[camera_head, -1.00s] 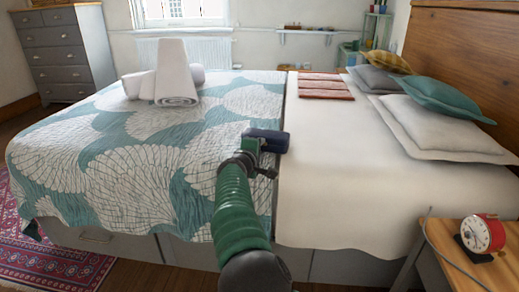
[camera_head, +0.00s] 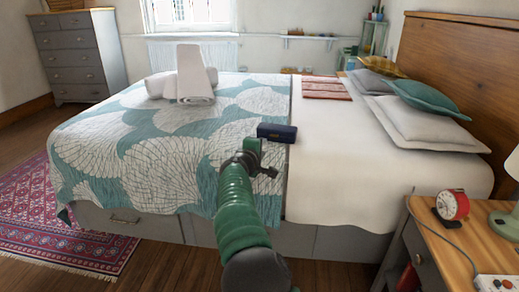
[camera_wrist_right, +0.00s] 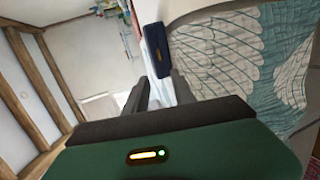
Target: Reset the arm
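My right arm, green with dark joints, reaches up from the bottom centre of the head view. My right gripper (camera_head: 262,159) is at its end, over the near part of the bed. In the right wrist view its two dark fingers (camera_wrist_right: 160,92) are apart with nothing held between them. A dark blue box-like case (camera_head: 277,132) lies on the bed, by the edge of the patterned quilt, just beyond the gripper. It also shows in the right wrist view (camera_wrist_right: 155,48), past the fingertips and apart from them. My left gripper is not in view.
The bed with its teal and white quilt (camera_head: 130,150) fills the middle, with rolled towels (camera_head: 190,80) on it. A wooden nightstand (camera_head: 450,235) with a red alarm clock (camera_head: 453,205) stands at right. Floor shows in front of the bed and around the rug (camera_head: 60,220).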

